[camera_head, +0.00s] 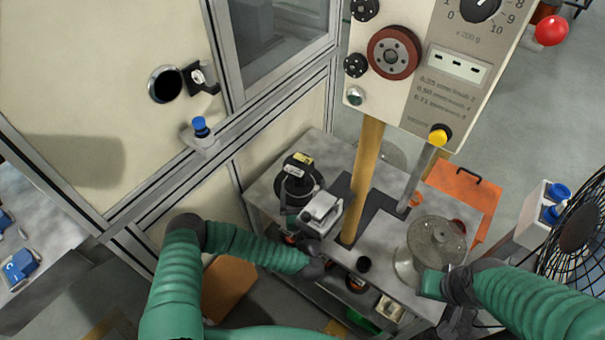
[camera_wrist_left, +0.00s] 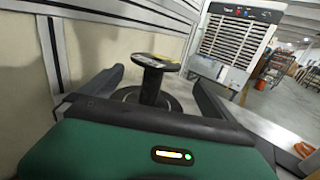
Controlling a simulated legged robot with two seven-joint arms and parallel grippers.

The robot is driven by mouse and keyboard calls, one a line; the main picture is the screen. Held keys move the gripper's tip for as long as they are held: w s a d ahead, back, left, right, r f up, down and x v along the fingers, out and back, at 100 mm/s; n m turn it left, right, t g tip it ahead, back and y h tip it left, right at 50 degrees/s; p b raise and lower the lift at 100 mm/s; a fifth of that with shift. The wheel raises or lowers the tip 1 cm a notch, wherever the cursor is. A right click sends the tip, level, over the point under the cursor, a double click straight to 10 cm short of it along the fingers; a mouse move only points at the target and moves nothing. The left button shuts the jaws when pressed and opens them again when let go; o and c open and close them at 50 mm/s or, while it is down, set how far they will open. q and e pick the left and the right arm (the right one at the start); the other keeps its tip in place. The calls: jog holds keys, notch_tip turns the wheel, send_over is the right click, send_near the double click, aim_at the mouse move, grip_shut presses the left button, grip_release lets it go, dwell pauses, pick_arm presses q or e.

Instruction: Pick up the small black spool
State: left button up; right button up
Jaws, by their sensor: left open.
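The small black spool (camera_head: 297,170) stands upright at the back left of the grey bench, with a yellow and white label on its top flange. In the left wrist view the spool (camera_wrist_left: 152,88) stands between the two dark fingers of my left gripper (camera_wrist_left: 157,76), with gaps on both sides. In the head view my left gripper (camera_head: 299,196) is open on the near side of the spool, its fingers partly hidden. My right gripper (camera_head: 434,284) is beside a large grey spool (camera_head: 436,243) at the bench's right; its fingers are not clear.
A framed cream wall (camera_head: 100,90) stands close on the left. A fan (camera_head: 578,228) stands at the right.

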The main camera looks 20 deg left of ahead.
aim_at(299, 166)
pick_arm(q)
jog(key=w+a, duration=0.3)
jog(key=w, duration=0.2)
jog(key=shift+a+p, duration=0.3)
jog(key=shift+a, duration=0.1)
jog(key=shift+x, duration=1.2)
jog(key=shift+w+d, duration=0.35)
jog(key=shift+d, duration=0.35)
jog(key=shift+c, duration=1.3)
jog(key=shift+s+a, duration=0.1)
jog(key=shift+a, duration=0.35)
jog(key=c, duration=0.7)
jog(key=shift+c, duration=1.2)
jog(key=shift+d, duration=0.15)
jog(key=shift+c, duration=0.3)
pick_arm(e)
jog(key=shift+w+a+r, duration=0.1)
jog(key=shift+a+r, duration=0.35)
jog(key=shift+a, duration=0.25)
